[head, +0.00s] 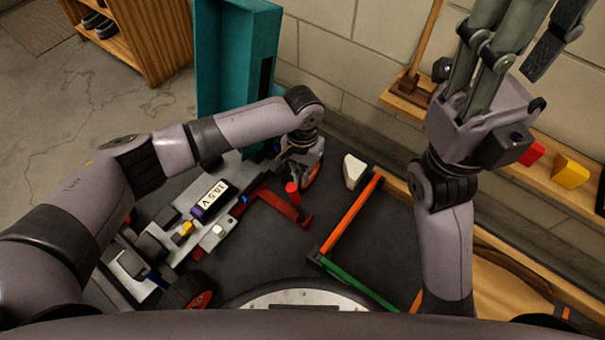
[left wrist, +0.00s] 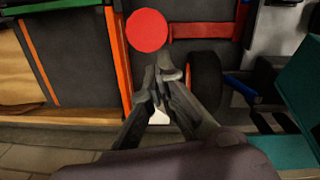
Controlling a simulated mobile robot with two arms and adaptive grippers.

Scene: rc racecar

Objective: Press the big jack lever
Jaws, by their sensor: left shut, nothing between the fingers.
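The big jack lever is a red bar (head: 275,203) with an upright red cylinder handle (head: 292,188), beside the racecar (head: 180,232) in the head view. In the left wrist view the handle's round red top (left wrist: 147,31) shows just beyond the fingertips, with the red bar (left wrist: 205,31) to its right. My left gripper (head: 302,165) is shut and empty, pointing down just behind the handle. I cannot tell whether it touches the handle. My right gripper (head: 520,40) is raised at upper right, fingers spread open and empty, away from the lever.
An orange bar (head: 350,215) and a green bar (head: 360,285) lie right of the lever. A white wedge (head: 353,171) stands near the back wall. A teal column (head: 235,60) rises behind my left arm. A wooden shelf with a yellow block (head: 570,171) is at right.

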